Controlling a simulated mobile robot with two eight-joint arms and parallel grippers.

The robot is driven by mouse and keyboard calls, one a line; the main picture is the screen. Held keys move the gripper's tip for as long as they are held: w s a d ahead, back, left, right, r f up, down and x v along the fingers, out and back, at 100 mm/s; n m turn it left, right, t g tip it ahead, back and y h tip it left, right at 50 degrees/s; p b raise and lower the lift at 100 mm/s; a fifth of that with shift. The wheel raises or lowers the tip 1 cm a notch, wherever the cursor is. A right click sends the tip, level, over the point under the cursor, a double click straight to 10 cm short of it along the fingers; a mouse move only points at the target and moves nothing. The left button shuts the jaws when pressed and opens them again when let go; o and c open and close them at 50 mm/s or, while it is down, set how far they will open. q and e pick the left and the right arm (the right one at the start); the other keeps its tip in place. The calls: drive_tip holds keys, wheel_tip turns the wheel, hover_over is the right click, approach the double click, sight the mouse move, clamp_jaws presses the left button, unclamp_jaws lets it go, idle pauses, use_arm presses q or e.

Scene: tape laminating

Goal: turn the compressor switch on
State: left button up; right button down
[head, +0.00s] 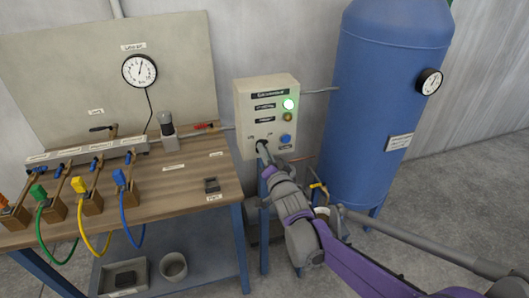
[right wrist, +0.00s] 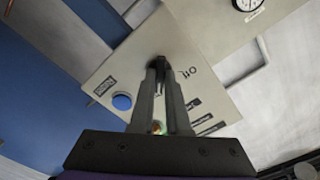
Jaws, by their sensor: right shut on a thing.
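The compressor's beige control box (head: 255,120) stands on a post right of the workbench, with labels on its face. Its upper green lamp (head: 288,104) is lit. A smaller amber lamp (head: 288,117) sits below it and a blue button (head: 285,139) lower right. My right gripper (head: 262,146) is at the lower left of the box face and covers the switch in the head view. In the right wrist view its fingers are shut on the dark switch knob (right wrist: 158,66), beside the marks on the panel; the knob's exact angle is hard to tell. My left gripper is out of view.
A tall blue tank (head: 385,90) with a gauge (head: 429,81) stands close on the right. The workbench (head: 185,190) on the left holds hose fittings with coloured valves, a small dark block (head: 211,185) and a gauge (head: 140,70) on its back board.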

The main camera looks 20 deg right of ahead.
idle(0.3)
drive_tip(key=c, duration=0.9)
unclamp_jaws()
drive_tip(key=s, duration=1.1)
drive_tip(key=shift+d, duration=0.15)
drive_tip(key=shift+w, duration=0.1)
